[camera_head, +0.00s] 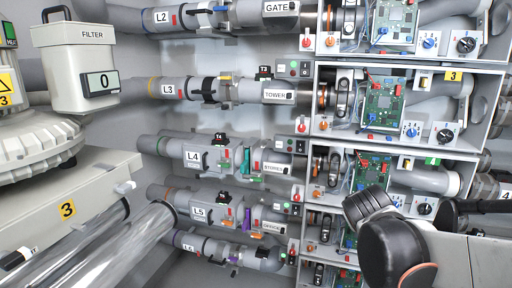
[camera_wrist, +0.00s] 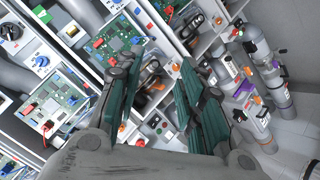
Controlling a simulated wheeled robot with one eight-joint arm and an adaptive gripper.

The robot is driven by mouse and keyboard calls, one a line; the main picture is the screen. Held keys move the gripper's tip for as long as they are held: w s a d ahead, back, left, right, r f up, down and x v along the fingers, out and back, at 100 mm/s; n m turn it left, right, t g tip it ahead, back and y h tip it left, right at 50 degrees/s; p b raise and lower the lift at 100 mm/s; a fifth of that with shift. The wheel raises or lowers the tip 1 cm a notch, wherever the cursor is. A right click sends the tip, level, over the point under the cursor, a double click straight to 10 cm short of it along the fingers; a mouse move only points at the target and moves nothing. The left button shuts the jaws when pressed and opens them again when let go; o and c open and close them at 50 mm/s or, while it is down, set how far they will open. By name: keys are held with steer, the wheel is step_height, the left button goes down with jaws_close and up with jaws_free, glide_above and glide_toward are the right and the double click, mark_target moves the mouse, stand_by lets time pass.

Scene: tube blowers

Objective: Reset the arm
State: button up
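My arm (camera_head: 400,245) reaches in from the lower right of the head view, in front of the lower shelf bays. Its dark rounded joint covers part of the panels there, and the fingertips do not show in that view. In the wrist view my gripper (camera_wrist: 161,75) is open, with its two teal-padded fingers apart. I see nothing held between them. Shelf panels and pipes show behind the fingers, apparently at some distance.
A shelf rack (camera_head: 397,67) with several circuit-board bays stands at the right. Labelled grey tubes (camera_head: 225,90) run along the back wall. A filter canister (camera_head: 85,75) and shiny pipes (camera_head: 90,245) fill the left. Pale floor (camera_wrist: 298,125) shows at the wrist view's right.

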steer(key=s+a+f+m+g+y, duration=0.1)
steer(key=s+a, duration=0.1)
steer(key=s, duration=0.5)
steer(key=s+a+f+m+g+y, duration=0.1)
steer(key=s+a+f+y, duration=0.1)
steer(key=s, duration=0.6)
steer(key=s+a+f+m+g+y, duration=0.1)
steer(key=s+a+f, duration=0.1)
steer(key=s, duration=0.5)
steer(key=shift+s+a+y, duration=0.25)
steer(key=shift+a+y, duration=0.05)
steer(key=shift+a, duration=0.55)
